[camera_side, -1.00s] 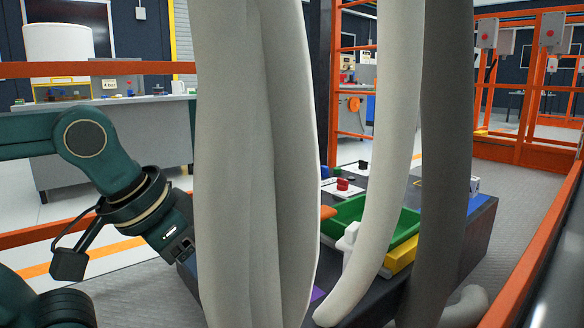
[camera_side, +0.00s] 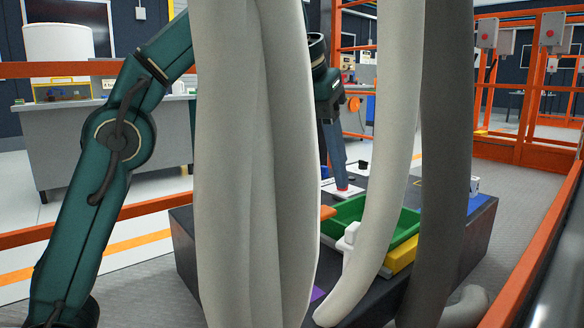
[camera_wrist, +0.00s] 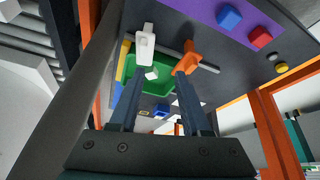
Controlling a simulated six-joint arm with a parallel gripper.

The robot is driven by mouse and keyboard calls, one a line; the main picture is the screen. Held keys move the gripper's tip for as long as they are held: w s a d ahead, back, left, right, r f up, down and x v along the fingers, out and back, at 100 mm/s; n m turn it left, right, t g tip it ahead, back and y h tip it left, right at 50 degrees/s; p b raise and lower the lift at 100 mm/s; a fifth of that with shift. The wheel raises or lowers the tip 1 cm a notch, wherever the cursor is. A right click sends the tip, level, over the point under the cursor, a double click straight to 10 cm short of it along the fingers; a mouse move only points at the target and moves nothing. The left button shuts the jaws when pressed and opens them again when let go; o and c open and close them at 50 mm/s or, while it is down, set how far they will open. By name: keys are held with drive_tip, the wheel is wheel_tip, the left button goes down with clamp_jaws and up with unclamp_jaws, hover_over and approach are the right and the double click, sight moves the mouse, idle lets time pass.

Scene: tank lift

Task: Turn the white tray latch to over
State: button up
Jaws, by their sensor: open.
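The white tray latch (camera_side: 348,240) stands at the near side of the green tray (camera_side: 405,226), upright in the side view and partly hidden by a pale hanging sleeve. In the wrist view the white latch (camera_wrist: 145,43) is beyond the left fingertip, at the far edge of the tray (camera_wrist: 166,83). An orange latch (camera_wrist: 188,57) sits to its right; its tip (camera_side: 328,212) shows in the side view. My gripper (camera_wrist: 157,88) is open and empty. In the side view my gripper (camera_side: 342,184) points down behind the tray, apart from the white latch.
Thick pale sleeves (camera_side: 255,160) hide much of the side view. A white cube (camera_wrist: 152,73) lies in the tray. A blue cube (camera_wrist: 229,17) and a red cube (camera_wrist: 261,37) are on or near a purple area (camera_wrist: 205,8). A yellow block (camera_side: 402,256) is beside the tray.

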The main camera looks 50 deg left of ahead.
sight(353, 226)
drive_tip(key=shift+m, duration=0.4)
drive_tip(key=shift+w+d+f, duration=0.35)
drive_tip(key=shift+w+f, duration=0.35)
drive_tip(key=shift+f, duration=0.65)
drive_tip(key=shift+w+d+f, duration=0.4)
drive_tip(key=shift+w+f, duration=0.3)
drive_tip(key=shift+f, duration=0.6)
drive_tip(key=shift+w+d+f, duration=0.35)
drive_tip(key=shift+w+f, duration=0.35)
drive_tip(key=shift+f, duration=0.65)
clamp_jaws()
